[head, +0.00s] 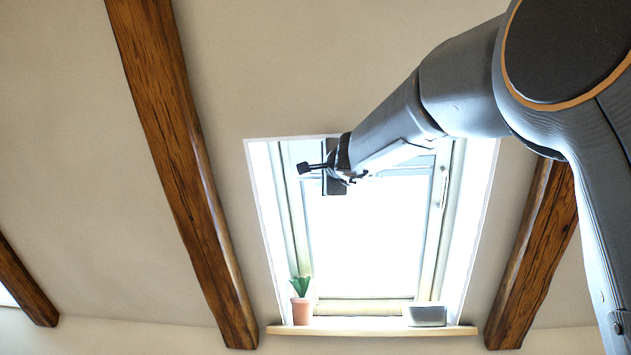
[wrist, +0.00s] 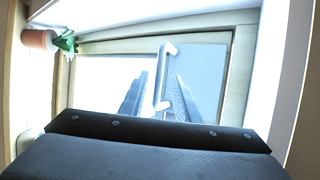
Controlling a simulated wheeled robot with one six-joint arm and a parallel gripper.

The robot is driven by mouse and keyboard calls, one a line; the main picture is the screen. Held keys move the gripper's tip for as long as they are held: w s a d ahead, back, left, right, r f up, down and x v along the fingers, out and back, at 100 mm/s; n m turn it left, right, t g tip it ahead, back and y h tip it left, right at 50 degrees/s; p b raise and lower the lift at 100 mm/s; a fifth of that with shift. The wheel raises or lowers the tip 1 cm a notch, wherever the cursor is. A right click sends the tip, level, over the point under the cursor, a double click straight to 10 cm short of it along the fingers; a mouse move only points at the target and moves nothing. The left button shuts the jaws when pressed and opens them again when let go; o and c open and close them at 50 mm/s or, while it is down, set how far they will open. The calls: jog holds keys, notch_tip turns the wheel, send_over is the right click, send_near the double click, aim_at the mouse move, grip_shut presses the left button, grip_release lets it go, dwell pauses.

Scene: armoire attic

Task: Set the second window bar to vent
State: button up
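The roof window (head: 370,240) is in the middle of the head view, with bright panes in a pale frame. A slim pale handle bar (head: 443,187) is on its right frame member. In the wrist view a pale bar with bent ends (wrist: 164,72) stands out in front of the glass. My gripper (wrist: 158,80) is open, with one finger on each side of that bar; I cannot tell whether they touch it. In the head view my gripper (head: 335,180) is at the window's upper left, its fingers hard to make out. The bar there is hidden.
A potted plant (head: 301,302) stands at the left of the wooden sill (head: 372,330), and a grey box (head: 427,316) at its right. Wooden beams (head: 185,170) flank the window. The plant's pot (wrist: 39,39) shows at upper left in the wrist view.

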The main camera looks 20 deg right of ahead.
jog(key=shift+s+f, duration=0.15)
jog(key=shift+s, duration=0.8)
jog(key=shift+s+f, duration=0.15)
jog(key=shift+s, duration=0.75)
